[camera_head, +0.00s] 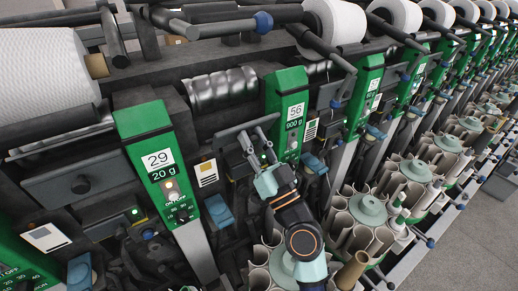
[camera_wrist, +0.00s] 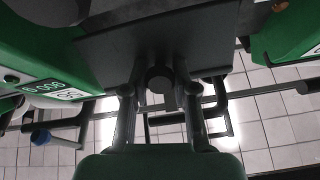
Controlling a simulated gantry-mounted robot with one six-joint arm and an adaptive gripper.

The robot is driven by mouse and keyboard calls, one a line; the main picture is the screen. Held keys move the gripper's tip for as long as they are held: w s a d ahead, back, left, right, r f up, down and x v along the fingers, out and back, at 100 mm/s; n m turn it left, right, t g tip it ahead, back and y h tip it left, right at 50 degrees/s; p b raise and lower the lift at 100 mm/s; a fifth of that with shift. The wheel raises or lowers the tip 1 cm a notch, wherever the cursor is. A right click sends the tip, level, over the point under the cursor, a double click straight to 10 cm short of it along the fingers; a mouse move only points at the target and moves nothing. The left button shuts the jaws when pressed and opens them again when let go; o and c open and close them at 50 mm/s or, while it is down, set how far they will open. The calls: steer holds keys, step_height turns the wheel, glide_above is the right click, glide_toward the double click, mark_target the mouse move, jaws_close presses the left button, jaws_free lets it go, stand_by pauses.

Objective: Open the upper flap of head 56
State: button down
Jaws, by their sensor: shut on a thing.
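The green panel of head 56 (camera_head: 290,112) stands near the middle of the head view, with the number 56 and 900 g on it. Its label also shows upside down at the left of the wrist view (camera_wrist: 64,92). The upper flap (camera_wrist: 145,42) is a dark grey plate beside this panel, with a round dark knob (camera_wrist: 160,78) at its edge. My gripper (camera_wrist: 157,93) is shut on the knob, one finger on each side. In the head view my gripper (camera_head: 256,142) reaches the flap from below and partly hides it. The flap's exact tilt is hard to tell.
Head 29's panel (camera_head: 158,168) stands to the left, with its own knobbed flap (camera_head: 80,185). White yarn cones (camera_head: 338,20) line the top. Tube-filled round magazines (camera_head: 368,208) stand low on the right. Grey floor (camera_head: 470,235) is free at the far right.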

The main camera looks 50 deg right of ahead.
stand_by(0.3)
steer(key=c, duration=0.9)
jaws_free()
steer(key=v, duration=1.2)
